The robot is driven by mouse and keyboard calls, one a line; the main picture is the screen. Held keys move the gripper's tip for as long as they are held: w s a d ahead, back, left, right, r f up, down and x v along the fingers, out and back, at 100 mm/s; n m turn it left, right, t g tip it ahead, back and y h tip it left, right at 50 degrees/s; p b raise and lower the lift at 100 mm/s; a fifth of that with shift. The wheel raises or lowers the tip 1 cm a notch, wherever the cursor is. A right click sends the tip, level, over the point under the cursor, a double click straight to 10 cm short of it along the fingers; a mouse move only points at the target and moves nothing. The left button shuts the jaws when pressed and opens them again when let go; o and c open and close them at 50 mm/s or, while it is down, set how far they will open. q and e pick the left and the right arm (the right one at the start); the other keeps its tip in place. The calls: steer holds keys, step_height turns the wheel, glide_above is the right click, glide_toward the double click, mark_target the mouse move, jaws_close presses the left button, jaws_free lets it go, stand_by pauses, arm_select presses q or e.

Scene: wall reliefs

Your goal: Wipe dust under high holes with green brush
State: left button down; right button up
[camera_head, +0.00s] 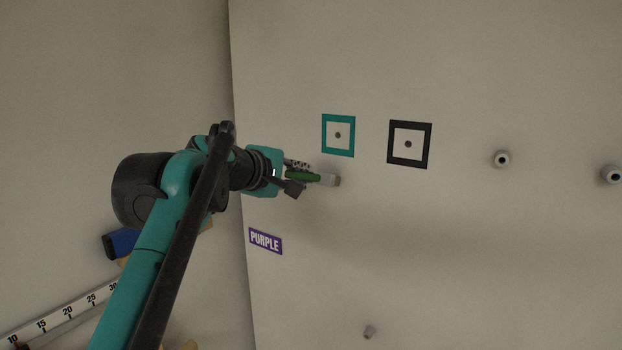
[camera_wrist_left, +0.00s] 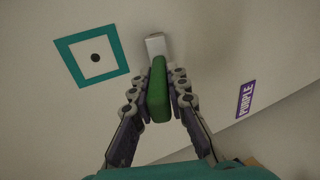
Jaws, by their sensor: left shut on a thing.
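My left gripper (camera_head: 297,177) is shut on the green brush (camera_head: 304,175), whose pale head points to the right, at or close to the wall. In the left wrist view the green brush (camera_wrist_left: 159,88) sits between the fingers of my left gripper (camera_wrist_left: 158,92), with its pale end toward the wall. One hole (camera_head: 338,135) lies inside a teal square frame, above and right of the brush head. Another hole (camera_head: 408,144) lies inside a black square frame farther right. I cannot make out dust on the wall. My right gripper is not in view.
A purple label reading PURPLE (camera_head: 265,241) is on the wall below the gripper. A numbered ruler (camera_head: 62,313) and a blue object (camera_head: 120,243) are at the lower left.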

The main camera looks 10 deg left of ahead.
mark_target(288, 177)
arm_select(q)
steer(key=shift+w+a, duration=0.1)
steer(key=shift+a, duration=0.1)
steer(key=shift+r, duration=0.15)
steer(key=shift+d+r, duration=0.25)
steer(key=shift+r, duration=0.4)
steer(key=shift+s+d, duration=1.8)
steer(key=shift+d, duration=3.05)
steer(key=shift+s+d, duration=1.8)
steer(key=shift+d, duration=3.05)
steer(key=shift+w+a, duration=1.2)
steer(key=shift+a, duration=2.1)
steer(key=shift+w+a, duration=1.2)
steer(key=shift+a, duration=2.15)
steer(key=shift+w+a, duration=1.2)
steer(key=shift+a, duration=2.1)
steer(key=shift+d, duration=0.1)
steer(key=shift+s, duration=0.2)
steer(key=shift+s+a, duration=0.35)
steer(key=shift+s, duration=0.55)
steer(key=shift+s+a, duration=0.3)
steer(key=shift+s, duration=0.6)
steer(key=shift+s+a, duration=0.35)
steer(key=shift+s, duration=0.55)
